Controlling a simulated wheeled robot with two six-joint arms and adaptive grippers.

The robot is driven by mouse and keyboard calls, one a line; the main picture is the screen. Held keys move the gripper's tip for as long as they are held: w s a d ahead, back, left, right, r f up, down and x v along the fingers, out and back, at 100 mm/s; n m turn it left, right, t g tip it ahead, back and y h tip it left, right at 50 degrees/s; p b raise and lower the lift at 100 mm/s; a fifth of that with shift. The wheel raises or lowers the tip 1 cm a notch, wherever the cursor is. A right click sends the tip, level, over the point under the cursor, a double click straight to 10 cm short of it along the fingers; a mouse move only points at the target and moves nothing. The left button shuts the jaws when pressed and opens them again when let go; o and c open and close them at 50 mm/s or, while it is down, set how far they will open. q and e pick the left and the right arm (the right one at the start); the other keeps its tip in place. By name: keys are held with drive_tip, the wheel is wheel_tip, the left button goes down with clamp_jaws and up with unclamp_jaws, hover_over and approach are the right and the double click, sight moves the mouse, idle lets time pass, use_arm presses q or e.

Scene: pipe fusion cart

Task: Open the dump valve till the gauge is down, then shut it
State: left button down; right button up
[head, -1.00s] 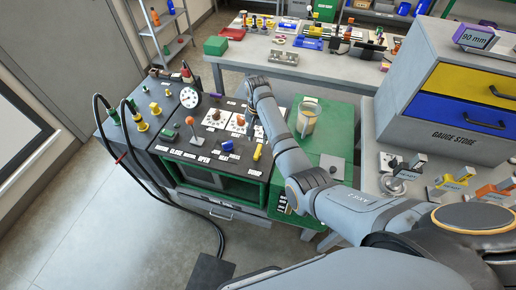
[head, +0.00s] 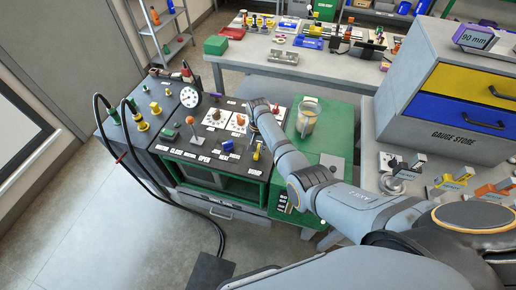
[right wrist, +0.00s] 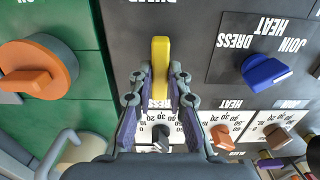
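The yellow lever (head: 257,152) stands on the black console, beside the DUMP lettering at its front right. My left gripper is not in view.
A blue knob (right wrist: 266,70) and an orange round knob (right wrist: 38,68) flank the lever in the wrist view. Dial plates with knobs lie under the gripper. Black hoses loop at the cart's left.

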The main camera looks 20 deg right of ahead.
clamp_jaws()
drive_tip(key=n+p, duration=0.2)
drive_tip(key=n, duration=0.1)
drive_tip(key=shift+r+n, duration=0.1)
drive_tip(key=shift+n, duration=0.2)
drive_tip(key=n+p, duration=0.1)
drive_tip(key=n, duration=0.3)
drive_tip(key=n+p, duration=0.1)
drive_tip(key=n, duration=0.4)
drive_tip(key=shift+n, duration=0.4)
drive_tip(key=shift+n+p, duration=0.45)
drive_tip(key=shift+n, duration=1.75)
